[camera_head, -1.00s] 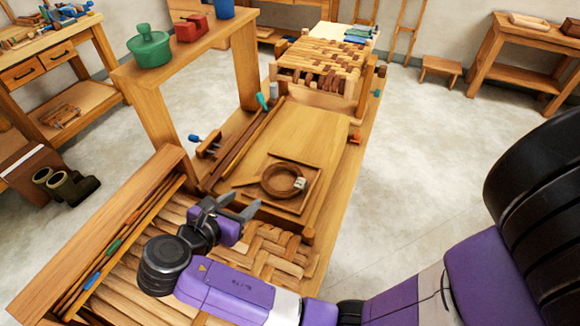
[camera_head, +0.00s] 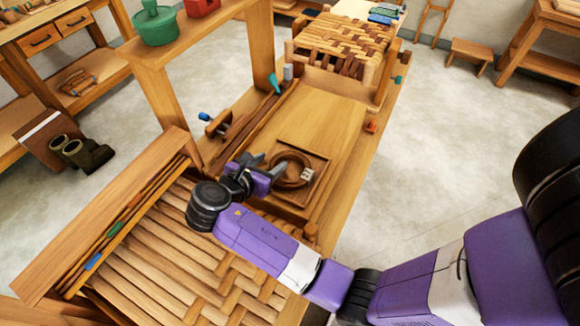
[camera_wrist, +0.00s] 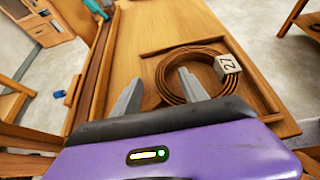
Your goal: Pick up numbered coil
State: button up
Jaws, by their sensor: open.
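The numbered coil (camera_head: 305,178) is a brown ring of bark strip with a pale tag. It lies in a shallow square wooden tray (camera_head: 316,191) on the bench. In the wrist view the coil (camera_wrist: 171,97) shows its tag (camera_wrist: 228,65), a pale block marked 27, at the upper right. My gripper (camera_head: 268,164) is at the left side of the coil. In the wrist view my gripper (camera_wrist: 158,92) has its fingers apart, the left one outside the coil and the right one over the ring's opening. I cannot tell how high the fingertips are.
A wooden board (camera_head: 325,122) lies behind the tray, with a woven seat (camera_head: 342,45) farther back. A raised shelf with a green pot (camera_head: 155,24) stands at the left. A half-woven slatted seat (camera_head: 160,240) is in front.

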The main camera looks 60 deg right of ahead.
jog(key=shift+d+f, duration=0.2)
jog(key=shift+d, duration=0.15)
jog(key=shift+c, duration=0.2)
grip_shut()
notch_tip(320, 180, up, 20)
jog(key=shift+f, duration=0.2)
